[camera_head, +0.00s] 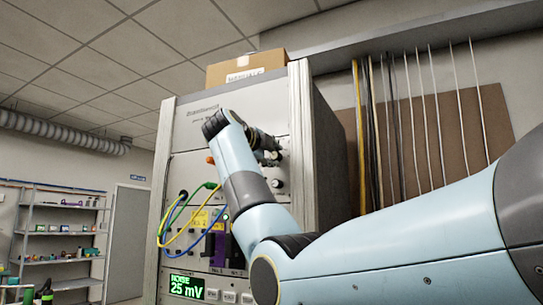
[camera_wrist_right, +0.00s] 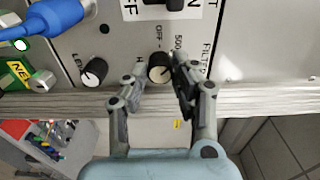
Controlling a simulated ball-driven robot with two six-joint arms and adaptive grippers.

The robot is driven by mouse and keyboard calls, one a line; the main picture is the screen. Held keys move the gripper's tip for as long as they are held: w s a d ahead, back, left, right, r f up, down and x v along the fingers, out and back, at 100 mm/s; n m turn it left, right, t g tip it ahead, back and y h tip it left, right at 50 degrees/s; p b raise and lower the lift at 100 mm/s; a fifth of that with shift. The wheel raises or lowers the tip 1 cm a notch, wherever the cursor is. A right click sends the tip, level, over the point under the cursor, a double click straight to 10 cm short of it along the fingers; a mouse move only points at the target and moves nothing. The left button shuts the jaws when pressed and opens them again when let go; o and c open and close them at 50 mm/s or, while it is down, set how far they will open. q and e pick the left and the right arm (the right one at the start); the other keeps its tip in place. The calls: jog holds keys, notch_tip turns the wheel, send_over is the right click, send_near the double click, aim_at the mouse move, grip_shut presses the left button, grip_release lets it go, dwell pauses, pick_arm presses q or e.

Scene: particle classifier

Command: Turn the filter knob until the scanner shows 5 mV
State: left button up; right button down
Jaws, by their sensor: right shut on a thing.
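The rack's filter knob (camera_wrist_right: 160,67), a black knob with a light pointer face, sits between the fingers of my right gripper (camera_wrist_right: 158,78) in the right wrist view. The word FILTER is printed beside it. The gripper is shut on the knob. In the head view my right gripper (camera_head: 268,152) is at the upper right of the rack's front panel, and the arm partly hides the panel. The scanner display (camera_head: 187,287) on the lower front shows NOISE 25 mV in green. My left gripper is in neither view.
A second knob (camera_wrist_right: 94,72) is left of the filter knob in the wrist view. A blue plug (camera_wrist_right: 45,18) stands out from the panel nearby. Yellow, green and blue cables (camera_head: 172,238) loop off the rack front. A cardboard box (camera_head: 247,70) sits on top.

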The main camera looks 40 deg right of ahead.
jog(key=c, duration=1.1)
grip_release()
jog(key=shift+o, duration=0.2)
jog(key=v, duration=1.2)
